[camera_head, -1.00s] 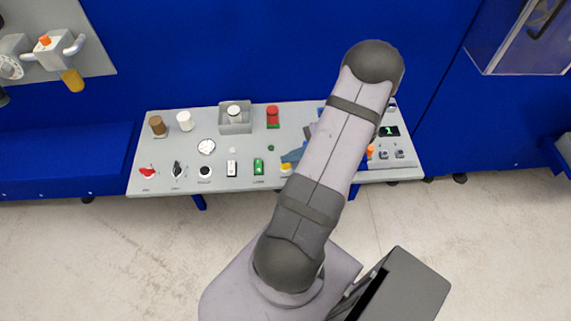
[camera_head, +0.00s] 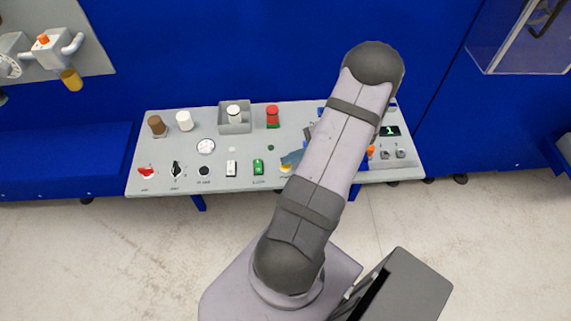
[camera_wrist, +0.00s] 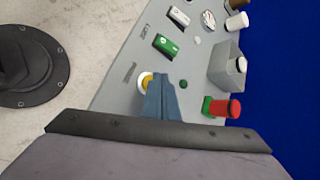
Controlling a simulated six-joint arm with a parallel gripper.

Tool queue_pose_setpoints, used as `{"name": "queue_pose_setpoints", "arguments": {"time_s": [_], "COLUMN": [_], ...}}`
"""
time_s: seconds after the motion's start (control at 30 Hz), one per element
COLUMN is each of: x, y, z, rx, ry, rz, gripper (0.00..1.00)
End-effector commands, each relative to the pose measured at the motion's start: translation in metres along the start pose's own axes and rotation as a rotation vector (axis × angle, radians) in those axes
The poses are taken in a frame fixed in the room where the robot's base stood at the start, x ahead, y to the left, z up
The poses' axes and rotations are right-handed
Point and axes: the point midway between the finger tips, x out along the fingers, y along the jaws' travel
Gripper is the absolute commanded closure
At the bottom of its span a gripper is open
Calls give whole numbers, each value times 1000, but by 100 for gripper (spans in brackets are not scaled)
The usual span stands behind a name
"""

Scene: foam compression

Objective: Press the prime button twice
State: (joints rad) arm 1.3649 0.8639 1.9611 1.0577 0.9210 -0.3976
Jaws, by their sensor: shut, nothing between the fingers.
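A yellow button with a pale rim (camera_wrist: 146,80) sits on the grey panel in the wrist view. It also shows as a small yellow spot in the head view (camera_head: 285,167). Its label is too small to read, so I cannot tell for sure that it is the prime button. My gripper (camera_wrist: 160,80) has blue fingers, shut and empty. The fingertips are right beside the yellow button and overlap part of it in the wrist view. Whether they touch it I cannot tell. In the head view my gripper (camera_head: 293,158) is partly hidden by my arm.
The panel (camera_head: 220,180) also bears a green rocker switch (camera_head: 258,167), a red button on a green base (camera_head: 272,117), a grey box with a white knob (camera_head: 235,126), a red switch (camera_head: 147,171) and a small display (camera_head: 390,131) showing a green 1. My arm hides the panel's right-middle part.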

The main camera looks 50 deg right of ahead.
Motion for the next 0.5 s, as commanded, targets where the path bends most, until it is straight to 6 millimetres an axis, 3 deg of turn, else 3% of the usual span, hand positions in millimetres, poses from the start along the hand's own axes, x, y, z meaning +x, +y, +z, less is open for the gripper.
{"name": "queue_pose_setpoints", "arguments": {"time_s": [0.5], "x": [4], "y": [3], "z": [-3], "rx": [0], "ry": [0], "rz": [0], "gripper": [100]}}
